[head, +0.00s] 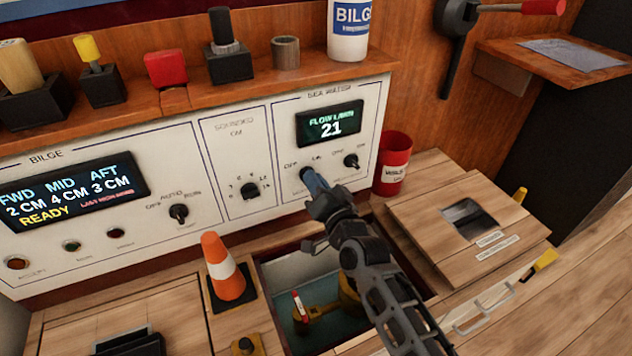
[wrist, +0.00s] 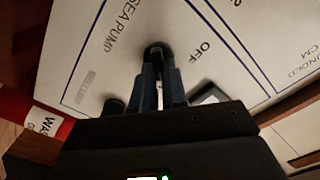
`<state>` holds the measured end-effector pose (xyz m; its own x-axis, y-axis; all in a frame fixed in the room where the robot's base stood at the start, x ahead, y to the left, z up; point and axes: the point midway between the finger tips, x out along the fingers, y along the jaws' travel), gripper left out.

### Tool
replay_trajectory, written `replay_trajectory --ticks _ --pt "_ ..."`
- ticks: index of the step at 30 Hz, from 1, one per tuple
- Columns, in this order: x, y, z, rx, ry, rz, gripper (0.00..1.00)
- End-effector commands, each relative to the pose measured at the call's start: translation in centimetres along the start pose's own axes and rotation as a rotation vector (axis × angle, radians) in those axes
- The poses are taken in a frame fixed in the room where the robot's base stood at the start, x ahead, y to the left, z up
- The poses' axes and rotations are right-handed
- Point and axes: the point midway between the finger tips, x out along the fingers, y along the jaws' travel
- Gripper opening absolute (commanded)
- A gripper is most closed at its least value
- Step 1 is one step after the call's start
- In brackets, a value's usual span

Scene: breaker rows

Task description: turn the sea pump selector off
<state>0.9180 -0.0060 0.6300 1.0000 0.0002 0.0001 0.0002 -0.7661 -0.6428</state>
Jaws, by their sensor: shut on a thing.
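The sea pump selector is a round black knob on the white sea water panel (head: 375,108). In the wrist view the knob (wrist: 158,48) shows between my blue fingertips, with "SEA PUMP" and "OFF" printed beside it. My gripper (head: 310,180) is shut on the knob; it also shows in the wrist view (wrist: 160,72). The fingers cover much of the knob, and I cannot tell which way its pointer faces. The flow display (head: 330,124) above it reads 21.
Another black knob (head: 351,161) sits close to the right of my gripper. A red can (head: 393,162) stands by the panel's right end. An orange-and-white cone (head: 225,267) stands left of the open hatch (head: 268,295) below my arm. A wooden lid (head: 420,221) lies right of it.

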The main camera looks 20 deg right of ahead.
Motion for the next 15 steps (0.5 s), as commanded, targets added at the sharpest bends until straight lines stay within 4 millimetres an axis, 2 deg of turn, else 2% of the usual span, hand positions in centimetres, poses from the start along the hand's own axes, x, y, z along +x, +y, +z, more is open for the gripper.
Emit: replay_trajectory --ticks 2,15 --pt "-0.01 0.03 0.00 0.000 0.000 0.000 0.00" --pt "-0.03 0.03 0.02 -0.024 0.000 0.001 0.00"
